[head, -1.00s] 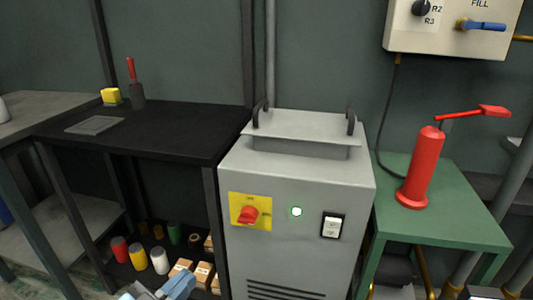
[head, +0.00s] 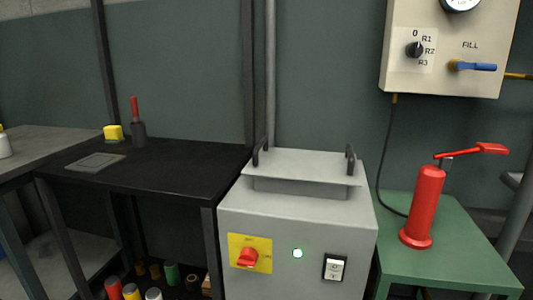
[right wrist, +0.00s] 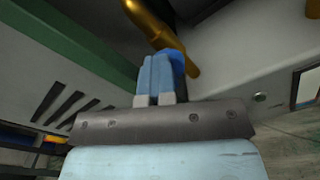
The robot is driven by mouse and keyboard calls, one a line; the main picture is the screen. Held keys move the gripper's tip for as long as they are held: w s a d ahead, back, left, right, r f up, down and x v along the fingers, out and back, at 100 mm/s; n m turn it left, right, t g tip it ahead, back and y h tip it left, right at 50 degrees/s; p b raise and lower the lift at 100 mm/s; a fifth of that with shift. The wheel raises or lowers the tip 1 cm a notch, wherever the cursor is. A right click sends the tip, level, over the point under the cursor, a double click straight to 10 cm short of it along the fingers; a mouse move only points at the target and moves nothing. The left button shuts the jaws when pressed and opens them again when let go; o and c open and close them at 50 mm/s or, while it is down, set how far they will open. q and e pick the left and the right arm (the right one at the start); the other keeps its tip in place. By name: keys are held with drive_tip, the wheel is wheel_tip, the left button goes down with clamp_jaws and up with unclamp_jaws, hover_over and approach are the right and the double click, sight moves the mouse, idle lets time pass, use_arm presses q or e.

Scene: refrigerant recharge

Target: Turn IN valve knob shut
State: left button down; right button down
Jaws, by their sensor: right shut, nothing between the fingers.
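No knob marked IN can be read in either view. In the right wrist view, my right gripper (right wrist: 157,75) is shut and empty, its two light-blue fingers together. A brighter blue rounded part (right wrist: 178,66) shows just behind the fingers, beside a bent brass pipe (right wrist: 158,28). It may be a valve knob, but the fingers hide most of it, and I cannot tell whether they touch it. Neither gripper shows in the head view.
A grey machine (head: 300,215) with a red switch (head: 247,257) stands mid-view. A green table (head: 455,245) bears a red pump (head: 424,205). The wall panel (head: 400,80) has a black selector (head: 414,49) and a blue FILL handle (head: 478,67). A black bench (head: 170,165) is left.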

drive_tip(key=shift+w+r, duration=0.8)
drive_tip(key=shift+r, duration=0.25)
drive_tip(key=p+v, duration=0.1)
drive_tip(key=v, duration=0.5)
drive_tip(key=shift+s+f, duration=0.25)
drive_tip(key=shift+s, duration=0.05)
drive_tip(key=shift+d, duration=0.1)
drive_tip(key=shift+f, duration=0.1)
